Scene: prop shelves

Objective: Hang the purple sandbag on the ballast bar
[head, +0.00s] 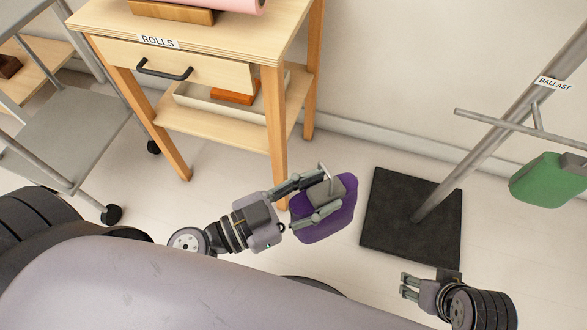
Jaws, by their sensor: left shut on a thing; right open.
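The purple sandbag (335,223) is held in my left gripper (321,196), in the middle of the head view. The gripper is shut on it near its grey top, where a light metal hook or handle shows. The sandbag is apart from the ballast bar (498,121), which lies up and to the right on a slanted grey post labelled BALLAST. A green bag (551,180) hangs at the right part of the bar. My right gripper (405,286) is open and empty at the lower right, below the post's base.
The post stands on a black square base plate (385,230) on the floor. A wooden table (200,25) labelled ROLLS, with a drawer and lower shelf, stands behind my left gripper. A grey wheeled cart (75,125) is at the left. Floor between table and base is clear.

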